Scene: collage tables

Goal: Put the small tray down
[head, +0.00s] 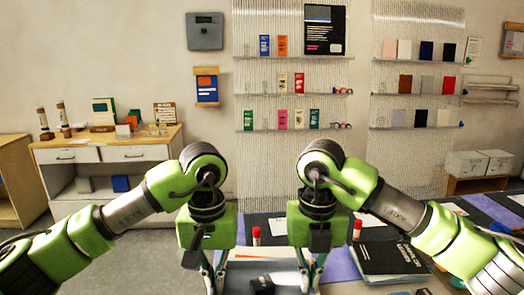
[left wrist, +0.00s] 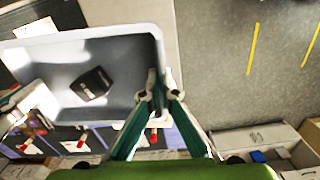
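The small tray (head: 278,268) is pale grey and sits low in the head view, between my two grippers. The left wrist view shows its inside (left wrist: 55,65), with a small black object (left wrist: 93,85) lying in it; that object also shows in the head view (head: 262,285). My left gripper (head: 214,284) points down at the tray's left side. In the left wrist view its fingertips (left wrist: 158,95) are closed on the tray's wall. My right gripper (head: 312,280) points down at the right side, fingers around the rim. The tray's near part is cut off, and whether its base touches the table is hidden.
A table under the tray holds a dark folder (head: 392,258), red-capped glue sticks (head: 256,236) and papers. A white drawer cabinet (head: 110,155) stands back left. Pegboard shelves (head: 290,90) line the wall. Grey floor (left wrist: 230,70) shows beside the tray.

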